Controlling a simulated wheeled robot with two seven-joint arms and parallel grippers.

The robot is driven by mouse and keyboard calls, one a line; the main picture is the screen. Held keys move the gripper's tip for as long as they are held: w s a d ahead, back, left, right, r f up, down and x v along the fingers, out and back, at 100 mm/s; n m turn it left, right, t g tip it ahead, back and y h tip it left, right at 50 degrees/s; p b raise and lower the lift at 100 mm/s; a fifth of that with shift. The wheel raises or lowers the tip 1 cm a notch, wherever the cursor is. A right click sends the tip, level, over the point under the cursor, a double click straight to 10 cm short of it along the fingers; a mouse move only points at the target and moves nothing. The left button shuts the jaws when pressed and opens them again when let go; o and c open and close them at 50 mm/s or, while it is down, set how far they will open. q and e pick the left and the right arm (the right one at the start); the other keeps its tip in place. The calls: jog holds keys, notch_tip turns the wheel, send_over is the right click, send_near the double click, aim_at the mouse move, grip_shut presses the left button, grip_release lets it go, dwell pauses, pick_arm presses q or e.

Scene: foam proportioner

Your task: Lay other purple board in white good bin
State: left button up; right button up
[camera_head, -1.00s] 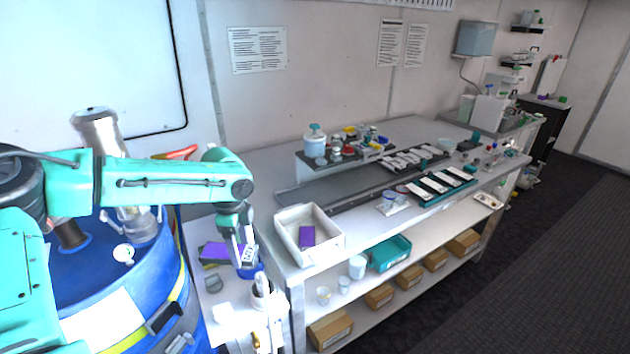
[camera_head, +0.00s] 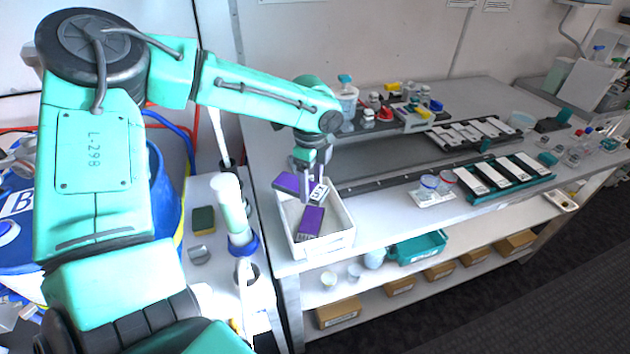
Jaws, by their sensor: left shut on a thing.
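The white bin (camera_head: 345,240) stands at the near left corner of the workbench. One purple board (camera_head: 311,221) lies inside it. My left gripper (camera_head: 311,190) is over the bin, pointing down, and is shut on the other purple board (camera_head: 287,184). The held board sticks out to the left of the fingers, above the bin's back left part, and a white label shows beside the fingers. How far it is above the bin floor is hard to tell. My right gripper is not in view.
Bottles and jars (camera_head: 385,108) stand on a raised rack behind the bin. Trays with white strips (camera_head: 505,175) lie to the right. A sponge (camera_head: 204,220) and a white-green bottle (camera_head: 232,205) are on the lower side table at left. Bare benchtop lies right of the bin.

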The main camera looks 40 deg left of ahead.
aim_at(314, 188)
pick_arm(q)
jog(key=shift+w+f, duration=0.95)
jog(key=shift+f, duration=0.05)
jog(key=shift+s, duration=0.15)
jog(key=o, duration=1.3)
jog(key=shift+s+r, duration=0.2)
jog(key=shift+c, duration=0.2)
jog(key=shift+o, duration=0.6)
jog(key=shift+s, duration=0.15)
jog(key=shift+w+r, duration=0.25)
notch_tip(314, 188, up, 14)
jog(key=b, duration=0.1)
jog(key=shift+s, duration=0.25)
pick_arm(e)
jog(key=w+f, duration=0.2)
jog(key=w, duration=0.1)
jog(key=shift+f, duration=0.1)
